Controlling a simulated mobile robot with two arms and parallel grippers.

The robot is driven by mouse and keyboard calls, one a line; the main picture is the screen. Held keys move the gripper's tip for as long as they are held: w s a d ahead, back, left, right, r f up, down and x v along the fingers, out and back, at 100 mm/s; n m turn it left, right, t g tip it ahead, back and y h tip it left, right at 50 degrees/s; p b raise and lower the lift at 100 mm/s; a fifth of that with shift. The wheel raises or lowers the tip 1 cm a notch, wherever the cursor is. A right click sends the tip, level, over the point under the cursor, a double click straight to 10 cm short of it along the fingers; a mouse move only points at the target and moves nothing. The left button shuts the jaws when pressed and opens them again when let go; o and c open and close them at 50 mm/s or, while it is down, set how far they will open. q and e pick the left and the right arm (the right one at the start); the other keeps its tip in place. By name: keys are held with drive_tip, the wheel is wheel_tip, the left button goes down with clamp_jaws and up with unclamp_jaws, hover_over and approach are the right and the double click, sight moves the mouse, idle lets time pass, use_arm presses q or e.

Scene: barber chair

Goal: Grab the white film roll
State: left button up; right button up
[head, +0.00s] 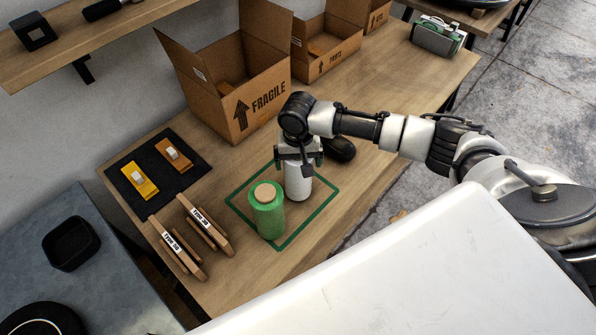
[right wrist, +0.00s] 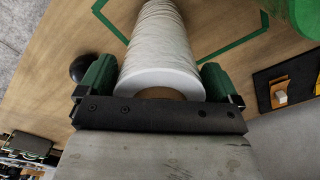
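The white film roll (head: 298,185) stands upright on the wooden table inside a green outlined square. My right gripper (head: 299,160) is directly above it, pointing down, with its fingers around the roll's upper end. In the right wrist view the white roll (right wrist: 160,50) lies between the two green finger pads of the gripper (right wrist: 158,85). A narrow gap seems to show beside the pads, so the fingers look open, one on each side. A green roll (head: 267,212) with a tan core stands just left of the white one. My left gripper is not in view.
Cardboard boxes (head: 240,85) line the table's back. A black mat (head: 155,172) with a yellow and a brown tool lies at the left. Wooden holders (head: 190,237) stand near the front left edge. A dark rounded object (head: 341,149) sits right of my gripper.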

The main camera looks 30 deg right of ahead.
drive_tip(key=c, duration=1.2)
drive_tip(key=shift+c, duration=0.2)
drive_tip(key=shift+w+r, duration=0.1)
drive_tip(key=shift+r, duration=0.1)
